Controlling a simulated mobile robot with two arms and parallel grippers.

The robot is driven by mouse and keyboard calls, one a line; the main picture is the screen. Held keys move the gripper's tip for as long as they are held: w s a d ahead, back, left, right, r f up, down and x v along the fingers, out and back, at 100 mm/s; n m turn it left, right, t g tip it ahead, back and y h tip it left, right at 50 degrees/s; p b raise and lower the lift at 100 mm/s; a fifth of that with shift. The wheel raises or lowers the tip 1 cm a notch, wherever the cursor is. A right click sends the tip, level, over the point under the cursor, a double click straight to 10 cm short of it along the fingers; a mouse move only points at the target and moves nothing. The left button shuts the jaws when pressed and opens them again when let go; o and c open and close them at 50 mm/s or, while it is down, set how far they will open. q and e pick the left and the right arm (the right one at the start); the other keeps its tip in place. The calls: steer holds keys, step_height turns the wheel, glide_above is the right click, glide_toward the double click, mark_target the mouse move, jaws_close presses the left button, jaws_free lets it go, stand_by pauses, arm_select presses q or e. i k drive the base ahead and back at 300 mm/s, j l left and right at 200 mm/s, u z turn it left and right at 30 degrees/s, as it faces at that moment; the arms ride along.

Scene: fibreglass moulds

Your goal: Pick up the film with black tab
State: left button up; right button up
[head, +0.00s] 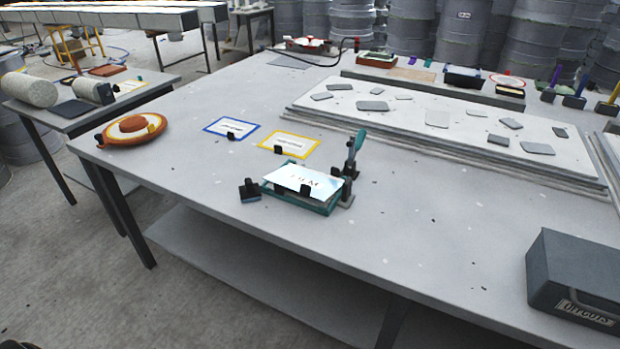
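A small black tab (305,191) shows at the film's front edge. Another dark piece shows at its right end, next to an upright clamp with a teal handle (357,141). Neither of my grippers shows in the head view.
A small black block (250,190) stands just left of the tray. Behind are a blue-bordered card (215,126) and a yellow-bordered card (304,139). An orange ring-shaped item (131,130) lies left. A dark grey box (575,278) stands right. The table (440,235) right of the tray is clear.

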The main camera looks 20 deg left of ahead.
mark_target(308, 183)
steer(key=i+l+u, duration=0.4)
steer(key=i+l, duration=0.2)
steer(key=l, duration=0.15)
steer(key=i+l+u, duration=0.2)
steer(key=l, duration=0.25)
steer(key=i+j, duration=0.05)
